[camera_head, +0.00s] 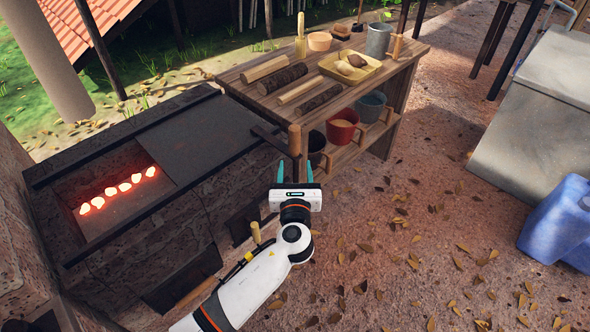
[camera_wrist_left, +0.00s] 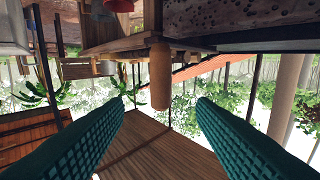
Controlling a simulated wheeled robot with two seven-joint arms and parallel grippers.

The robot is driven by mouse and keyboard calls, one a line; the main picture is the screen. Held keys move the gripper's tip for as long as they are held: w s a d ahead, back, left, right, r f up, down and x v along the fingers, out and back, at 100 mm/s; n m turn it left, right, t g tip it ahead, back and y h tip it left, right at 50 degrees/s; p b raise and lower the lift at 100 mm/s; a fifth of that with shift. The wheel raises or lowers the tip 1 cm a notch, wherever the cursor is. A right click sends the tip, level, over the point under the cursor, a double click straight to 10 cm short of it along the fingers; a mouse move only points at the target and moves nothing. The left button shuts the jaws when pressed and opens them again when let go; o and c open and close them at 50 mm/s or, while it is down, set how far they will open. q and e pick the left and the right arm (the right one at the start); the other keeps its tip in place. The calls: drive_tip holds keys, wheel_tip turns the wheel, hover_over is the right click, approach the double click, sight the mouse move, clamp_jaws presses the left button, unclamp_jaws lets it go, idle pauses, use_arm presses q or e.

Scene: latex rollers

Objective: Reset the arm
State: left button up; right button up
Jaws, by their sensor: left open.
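My left arm (camera_head: 250,285) reaches in from the bottom of the head view. My left gripper (camera_head: 295,172) is open, with its two teal fingers apart, beside the front corner of the stove and the wooden bench. A wooden handle (camera_head: 295,140) stands at that corner, just beyond the fingertips. In the left wrist view the same handle (camera_wrist_left: 160,75) shows in the gap between the two fingers. I cannot tell how far its end is from them. Nothing is gripped. My right gripper is not in view.
A stove (camera_head: 120,190) with glowing coals (camera_head: 120,188) stands at left. The bench (camera_head: 245,95) holds several logs, a yellow tray (camera_head: 350,68) and a grey mug (camera_head: 378,40). A red bucket (camera_head: 342,128) sits on its lower shelf.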

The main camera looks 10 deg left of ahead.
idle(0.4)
use_arm(q)
drive_tip(key=s+a+f+n+g, duration=0.3)
drive_tip(key=s+f+n, duration=0.15)
drive_tip(key=f, duration=0.75)
drive_tip(key=s+a+f+n+g+h, duration=0.1)
drive_tip(key=s+a+f+n+g, duration=0.4)
drive_tip(key=f, duration=0.6)
drive_tip(key=s+a+f+n+g, duration=0.15)
drive_tip(key=s+f+n, duration=0.35)
drive_tip(key=f, duration=0.7)
drive_tip(key=s+a+f+n+g, duration=0.2)
drive_tip(key=s+f+n, duration=0.3)
drive_tip(key=s, duration=0.7)
drive_tip(key=s+a+f+n+g, duration=0.3)
drive_tip(key=s+f+n, duration=0.2)
drive_tip(key=s, duration=0.7)
drive_tip(key=s+a+f+n+g+h, duration=0.1)
drive_tip(key=s+f+n, duration=0.5)
drive_tip(key=s, duration=0.6)
drive_tip(key=shift+s+a+n+g, duration=0.35)
drive_tip(key=shift+a+n+g, duration=0.3)
drive_tip(key=shift+a+n, duration=0.25)
drive_tip(key=shift+f, duration=0.1)
